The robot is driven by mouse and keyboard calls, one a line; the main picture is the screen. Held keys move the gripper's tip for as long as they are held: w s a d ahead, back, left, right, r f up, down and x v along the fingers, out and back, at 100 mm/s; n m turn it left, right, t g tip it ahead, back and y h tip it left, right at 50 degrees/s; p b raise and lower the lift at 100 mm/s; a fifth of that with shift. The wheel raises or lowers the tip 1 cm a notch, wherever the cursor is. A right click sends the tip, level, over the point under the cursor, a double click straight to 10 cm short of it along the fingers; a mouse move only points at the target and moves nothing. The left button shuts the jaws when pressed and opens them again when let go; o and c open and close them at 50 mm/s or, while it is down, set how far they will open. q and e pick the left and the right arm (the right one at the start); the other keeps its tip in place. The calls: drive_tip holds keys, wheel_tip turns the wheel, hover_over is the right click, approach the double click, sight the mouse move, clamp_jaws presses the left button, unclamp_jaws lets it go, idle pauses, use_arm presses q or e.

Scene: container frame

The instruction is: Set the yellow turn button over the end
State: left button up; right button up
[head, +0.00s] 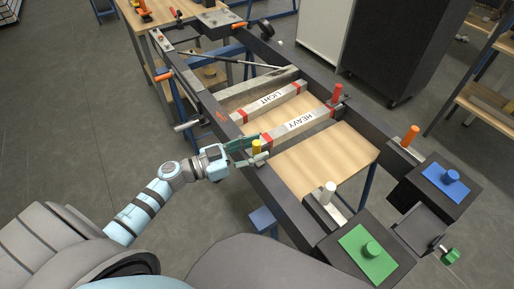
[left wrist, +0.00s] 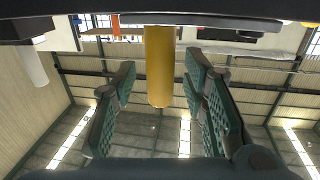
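The yellow turn button (head: 257,146) stands on the near dark rail of the frame, beside the near red end of the bar marked HEAVY (head: 301,121). My left gripper (head: 252,152) reaches in from the left and has its fingers around the button. In the left wrist view the yellow button (left wrist: 159,65) is a cylinder between the two teal fingers of the left gripper (left wrist: 162,115). The fingers are open, with a gap on each side of it. How the button is turned under the fingers is hidden. My right gripper is not in view.
A bar marked LIGHT (head: 265,102) lies parallel to HEAVY. A red button (head: 337,93) stands at HEAVY's far end. The wooden panel (head: 326,157) beside HEAVY is clear.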

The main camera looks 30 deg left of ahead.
use_arm(q)
drive_tip(key=shift+w+d, duration=0.3)
drive_tip(key=shift+w, duration=0.05)
clamp_jaws()
